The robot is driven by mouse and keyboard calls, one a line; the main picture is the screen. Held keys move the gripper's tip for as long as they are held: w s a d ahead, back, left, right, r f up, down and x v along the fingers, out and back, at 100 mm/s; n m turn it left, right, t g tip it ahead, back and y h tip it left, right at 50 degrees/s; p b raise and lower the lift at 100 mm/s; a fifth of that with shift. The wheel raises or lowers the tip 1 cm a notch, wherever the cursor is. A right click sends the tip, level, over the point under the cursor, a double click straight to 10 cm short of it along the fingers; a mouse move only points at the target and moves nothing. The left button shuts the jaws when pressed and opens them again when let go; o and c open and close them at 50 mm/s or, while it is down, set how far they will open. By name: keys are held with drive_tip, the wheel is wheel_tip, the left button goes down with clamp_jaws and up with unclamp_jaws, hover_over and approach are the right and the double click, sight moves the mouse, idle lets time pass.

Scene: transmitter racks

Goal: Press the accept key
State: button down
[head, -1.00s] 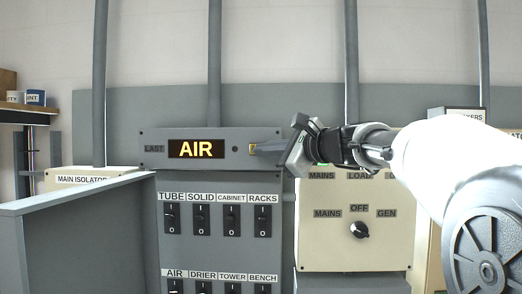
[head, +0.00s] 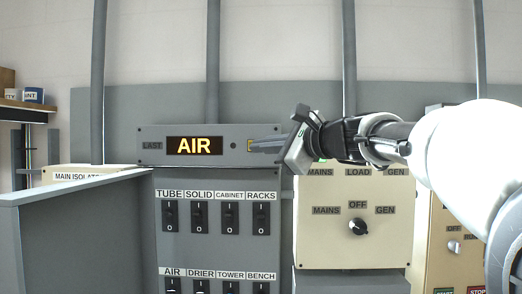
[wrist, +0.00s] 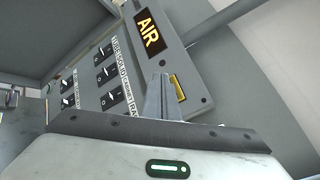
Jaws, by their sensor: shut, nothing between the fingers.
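The grey annunciator panel (head: 220,133) has a lit window (head: 195,146) reading AIR, with LAST to its left. At its right end is a yellow-edged key (head: 249,145), mostly hidden behind my fingers; I take it for the accept key, but its label cannot be read. In the wrist view the yellow-edged key (wrist: 178,88) shows just right of my fingertips. My gripper (head: 254,146) is shut and empty, its fingers pointing left across the key in the head view. It also shows in the wrist view (wrist: 160,80). I cannot tell whether it touches the key.
Below the panel are rows of black rocker switches (head: 215,217) labelled TUBE, SOLID, CABINET and RACKS, then more below. A cream box with a rotary knob (head: 357,227) stands right, beneath my arm. A grey sloping-topped casing (head: 80,235) stands at the left.

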drive_tip(key=shift+s+b, duration=0.3)
drive_tip(key=shift+s, duration=1)
